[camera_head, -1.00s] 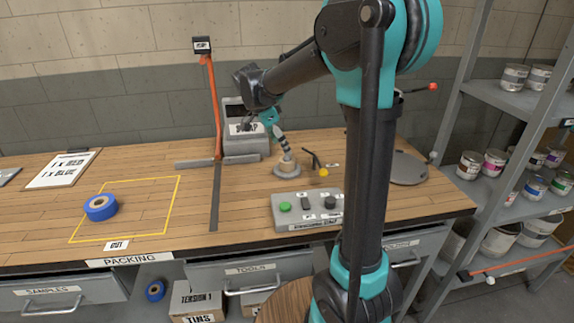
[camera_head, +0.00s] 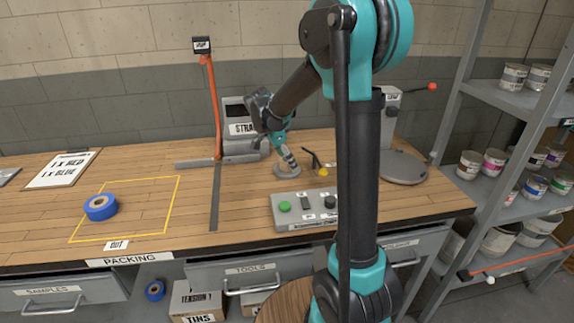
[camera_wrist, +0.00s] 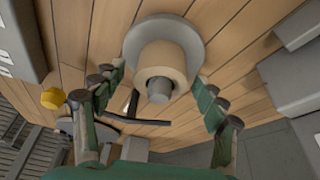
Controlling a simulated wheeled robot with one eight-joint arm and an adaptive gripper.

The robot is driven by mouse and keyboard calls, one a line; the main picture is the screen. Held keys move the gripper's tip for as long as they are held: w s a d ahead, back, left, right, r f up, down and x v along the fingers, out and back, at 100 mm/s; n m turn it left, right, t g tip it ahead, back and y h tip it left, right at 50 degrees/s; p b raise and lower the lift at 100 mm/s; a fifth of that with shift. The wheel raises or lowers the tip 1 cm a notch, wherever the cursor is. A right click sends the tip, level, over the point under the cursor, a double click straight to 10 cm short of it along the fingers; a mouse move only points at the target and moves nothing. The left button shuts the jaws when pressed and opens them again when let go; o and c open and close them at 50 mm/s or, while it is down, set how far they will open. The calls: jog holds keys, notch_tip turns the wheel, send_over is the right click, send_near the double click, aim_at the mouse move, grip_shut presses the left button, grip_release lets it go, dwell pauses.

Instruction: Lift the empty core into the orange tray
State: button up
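In the wrist view, the tan empty core (camera_wrist: 174,56) sits around the grey peg of a round grey spindle base (camera_wrist: 135,42). My gripper (camera_wrist: 160,80) is open, with its green-padded fingers on either side of the core; a gap shows on the left, and whether the right finger touches is unclear. In the head view, my gripper (camera_head: 288,158) is down at the spindle base (camera_head: 284,172) and mostly hides the core. I cannot make out an orange tray in either view.
A control box (camera_head: 305,210) with a green button stands in front of the spindle. A grey machine (camera_head: 243,128) is behind. A blue roll (camera_head: 100,207) lies in the yellow outline, left.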

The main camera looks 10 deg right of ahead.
jog(key=c, duration=1)
jog(key=shift+r, duration=0.15)
